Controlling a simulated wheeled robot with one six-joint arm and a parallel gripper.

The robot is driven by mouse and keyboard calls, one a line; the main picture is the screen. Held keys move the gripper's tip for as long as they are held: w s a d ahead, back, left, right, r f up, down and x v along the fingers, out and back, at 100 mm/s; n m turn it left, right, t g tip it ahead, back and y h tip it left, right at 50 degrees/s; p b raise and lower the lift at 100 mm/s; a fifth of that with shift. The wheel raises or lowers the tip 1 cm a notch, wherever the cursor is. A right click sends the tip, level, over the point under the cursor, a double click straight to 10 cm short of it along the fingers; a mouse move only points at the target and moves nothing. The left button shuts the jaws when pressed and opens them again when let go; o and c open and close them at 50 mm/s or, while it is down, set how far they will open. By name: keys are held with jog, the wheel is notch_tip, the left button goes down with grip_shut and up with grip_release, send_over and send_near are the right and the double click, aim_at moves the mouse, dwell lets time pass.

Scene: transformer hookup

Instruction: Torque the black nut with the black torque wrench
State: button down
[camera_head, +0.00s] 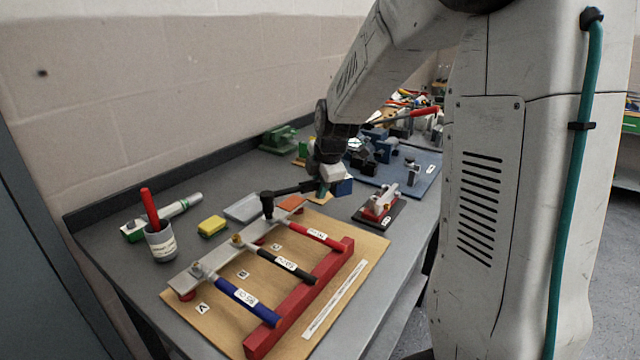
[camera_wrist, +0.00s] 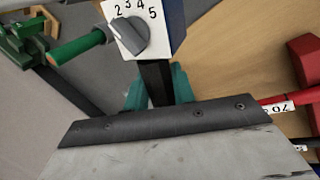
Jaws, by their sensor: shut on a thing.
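My gripper (camera_head: 318,186) is shut on the black torque wrench (camera_head: 290,189), whose shaft runs left from the jaws. The wrench's upright head is over the far terminal of the metal bar, at the red cable's end; I cannot tell whether it is seated on a nut. In the wrist view a black part (camera_wrist: 156,82) of the wrench sits between the teal fingers (camera_wrist: 160,88); the wrench's head is not visible there. The black cable (camera_head: 285,264) runs to the middle terminal (camera_head: 237,240). Any nut under the wrench head is hidden.
The board (camera_head: 367,257) carries the metal bar, a red rail (camera_head: 300,300), a blue cable (camera_head: 248,301) and a red cable (camera_head: 318,236). A grey cup (camera_head: 161,245) and yellow block (camera_head: 212,226) stand left. A white numbered dial (camera_wrist: 128,35) is close beyond my fingers.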

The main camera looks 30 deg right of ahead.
jog(key=shift+f, duration=0.65)
jog(key=shift+s, duration=0.15)
jog(key=shift+s+a+m+h, duration=0.25)
jog(key=shift+s+m+h, duration=0.15)
jog(key=shift+s+m, duration=0.6)
jog(key=shift+s+a+m, duration=0.3)
jog(key=shift+s+m, duration=0.4)
jog(key=shift+w+d+n, duration=0.3)
jog(key=shift+w+n, duration=0.4)
jog(key=shift+w, duration=0.1)
jog(key=shift+r, duration=0.1)
notch_tip(320, 180, up, 4)
jog(key=shift+r, duration=0.2)
dwell(0.6)
